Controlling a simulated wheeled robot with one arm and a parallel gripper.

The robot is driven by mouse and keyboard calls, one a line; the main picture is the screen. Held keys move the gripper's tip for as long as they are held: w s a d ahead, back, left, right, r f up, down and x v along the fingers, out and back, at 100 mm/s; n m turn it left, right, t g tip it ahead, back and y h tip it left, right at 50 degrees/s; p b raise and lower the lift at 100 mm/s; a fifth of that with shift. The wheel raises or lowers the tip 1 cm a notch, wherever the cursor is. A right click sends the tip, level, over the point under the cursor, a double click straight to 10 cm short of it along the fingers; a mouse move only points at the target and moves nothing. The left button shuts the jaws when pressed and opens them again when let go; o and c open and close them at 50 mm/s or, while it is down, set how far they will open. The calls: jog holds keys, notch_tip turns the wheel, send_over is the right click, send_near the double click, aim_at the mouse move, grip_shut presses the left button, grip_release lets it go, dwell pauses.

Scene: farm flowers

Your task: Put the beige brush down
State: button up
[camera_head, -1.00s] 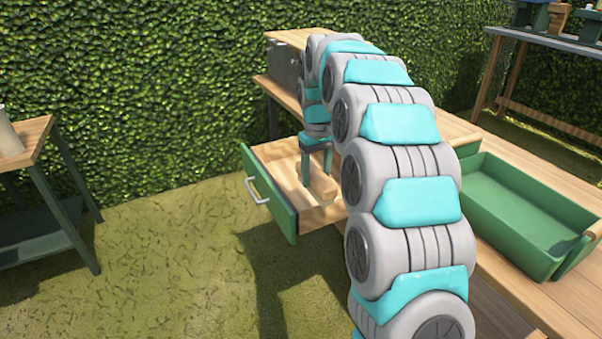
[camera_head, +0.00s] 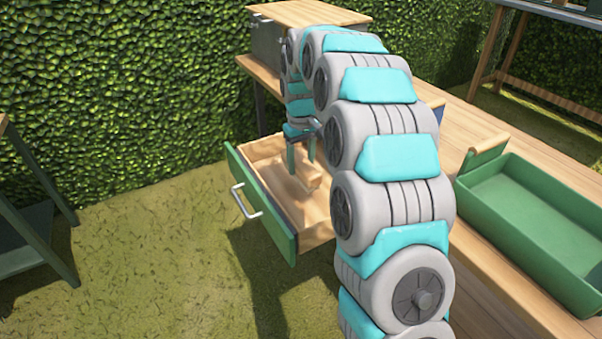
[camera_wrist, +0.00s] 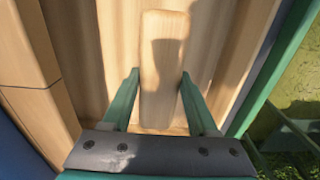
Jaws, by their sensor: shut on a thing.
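The beige brush (camera_head: 311,179) is a pale wooden block inside the open drawer (camera_head: 274,225), which has a green front and a light wood inside. My gripper (camera_head: 302,162) reaches down into the drawer and is shut on the brush. In the wrist view the brush (camera_wrist: 163,50) stands lengthwise between my two green fingers (camera_wrist: 160,80), above or against the drawer's wooden floor (camera_wrist: 215,35). I cannot tell whether the brush touches the floor. A shadow falls across the brush.
The drawer sticks out from a wooden workbench (camera_head: 500,275). A green tray (camera_head: 535,215) with a wooden handle sits on the bench at right. A dark green side table (camera_head: 35,235) stands at left. A hedge (camera_head: 120,90) closes the back. Grass in front of the drawer is clear.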

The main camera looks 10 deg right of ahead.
jog(key=shift+f, duration=2)
jog(key=shift+f, duration=0.15)
jog(key=o, duration=1.2)
